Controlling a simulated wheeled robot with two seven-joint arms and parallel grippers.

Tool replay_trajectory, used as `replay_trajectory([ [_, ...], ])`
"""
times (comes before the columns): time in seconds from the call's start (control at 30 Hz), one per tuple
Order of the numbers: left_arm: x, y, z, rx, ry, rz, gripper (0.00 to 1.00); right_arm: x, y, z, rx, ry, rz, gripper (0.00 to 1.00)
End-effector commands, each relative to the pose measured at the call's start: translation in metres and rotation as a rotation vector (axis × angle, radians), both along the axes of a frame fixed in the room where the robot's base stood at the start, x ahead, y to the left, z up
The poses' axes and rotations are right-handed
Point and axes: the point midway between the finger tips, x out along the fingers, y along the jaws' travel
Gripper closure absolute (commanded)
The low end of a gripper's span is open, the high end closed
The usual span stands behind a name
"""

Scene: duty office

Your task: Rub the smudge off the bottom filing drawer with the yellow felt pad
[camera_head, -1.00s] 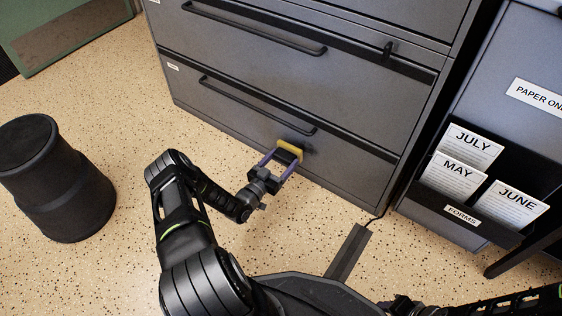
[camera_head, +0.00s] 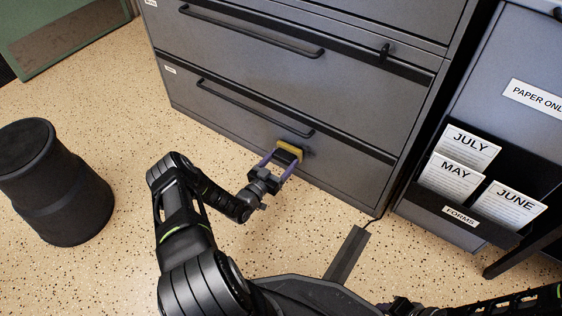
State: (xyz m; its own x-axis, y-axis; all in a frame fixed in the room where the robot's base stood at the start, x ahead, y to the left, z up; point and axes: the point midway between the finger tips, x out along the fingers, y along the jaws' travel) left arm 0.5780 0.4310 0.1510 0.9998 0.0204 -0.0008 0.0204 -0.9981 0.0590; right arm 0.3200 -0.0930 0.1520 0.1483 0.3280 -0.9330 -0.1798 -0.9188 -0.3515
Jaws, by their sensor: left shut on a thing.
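The grey filing cabinet stands ahead, and its bottom drawer (camera_head: 233,114) is closed, with a long black handle (camera_head: 254,107). My left gripper (camera_head: 281,160) is at the lower part of this drawer, its purple fingers shut on the yellow felt pad (camera_head: 289,149). The pad is at the drawer front, below the right end of the handle; it appears to touch the face. A faint dark patch, perhaps the smudge (camera_head: 307,150), shows just beside the pad; the pad may hide more of it. My right gripper is not visible; only part of that arm shows at the bottom right.
A black round stool or bin (camera_head: 54,181) stands on the speckled floor at left. A grey paper bin (camera_head: 480,115) with a forms rack (camera_head: 459,216) of month sheets stands at right. A dark floor strip (camera_head: 347,255) and cable lie before the cabinet.

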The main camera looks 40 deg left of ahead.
Motion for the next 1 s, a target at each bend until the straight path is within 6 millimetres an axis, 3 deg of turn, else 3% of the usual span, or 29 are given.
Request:
replay_trajectory([
  [0.53, 0.008, -0.002, 0.001, 0.000, -0.001, 0.000, 0.60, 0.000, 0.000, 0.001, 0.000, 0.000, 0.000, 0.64],
  [1.0, 0.007, -0.035, 0.001, 0.000, -0.001, 0.000, 0.60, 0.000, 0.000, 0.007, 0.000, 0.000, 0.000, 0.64],
])
